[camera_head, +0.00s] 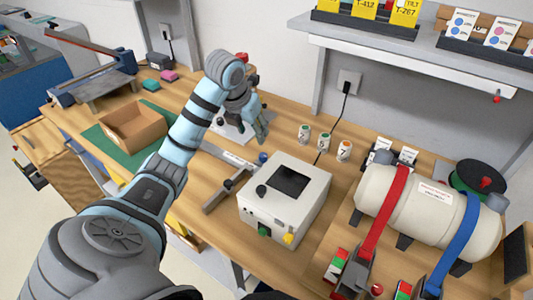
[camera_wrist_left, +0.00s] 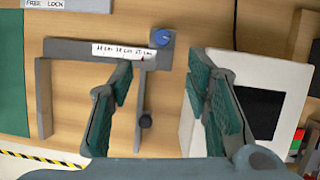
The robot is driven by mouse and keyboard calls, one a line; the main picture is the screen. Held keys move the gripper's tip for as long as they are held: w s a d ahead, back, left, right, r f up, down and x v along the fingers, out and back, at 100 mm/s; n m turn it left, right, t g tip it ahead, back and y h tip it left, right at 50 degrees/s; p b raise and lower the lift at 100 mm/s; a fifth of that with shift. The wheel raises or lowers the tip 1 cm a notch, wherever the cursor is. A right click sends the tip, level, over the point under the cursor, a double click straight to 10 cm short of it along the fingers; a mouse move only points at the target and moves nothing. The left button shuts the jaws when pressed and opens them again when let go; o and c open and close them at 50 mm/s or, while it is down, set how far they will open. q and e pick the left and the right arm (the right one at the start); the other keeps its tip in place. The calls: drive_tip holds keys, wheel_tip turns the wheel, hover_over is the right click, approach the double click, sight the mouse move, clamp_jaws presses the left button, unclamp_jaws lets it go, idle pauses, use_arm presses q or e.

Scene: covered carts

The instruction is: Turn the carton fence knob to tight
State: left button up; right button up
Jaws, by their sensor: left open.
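The carton fence (camera_head: 228,190) is a dark grey frame on the wooden bench, left of a white box; it also shows in the wrist view (camera_wrist_left: 75,49). A round blue knob (camera_wrist_left: 161,38) sits at the rail's right end, and a black knob (camera_wrist_left: 146,121) sits on the sliding bar. I cannot read either knob's setting. My left gripper (camera_head: 256,128) is open and empty above the bench. In the wrist view its green-padded fingers (camera_wrist_left: 158,65) stand either side of the rail end, apart from both knobs.
The white box (camera_head: 284,197) with a dark screen stands close right of the fence. An open brown carton (camera_head: 133,125) sits on a green mat (camera_head: 103,143) at left. Small cups (camera_head: 324,141) stand behind the box; a strapped tank (camera_head: 425,208) lies at right.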

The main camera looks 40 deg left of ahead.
use_arm(q)
drive_tip(key=b, duration=0.4)
approach(263, 155)
drive_tip(key=f, duration=0.1)
drive_tip(key=x, duration=0.8)
drive_tip(key=shift+w+a+r, duration=0.1)
drive_tip(key=shift+w+r, duration=0.1)
clamp_jaws()
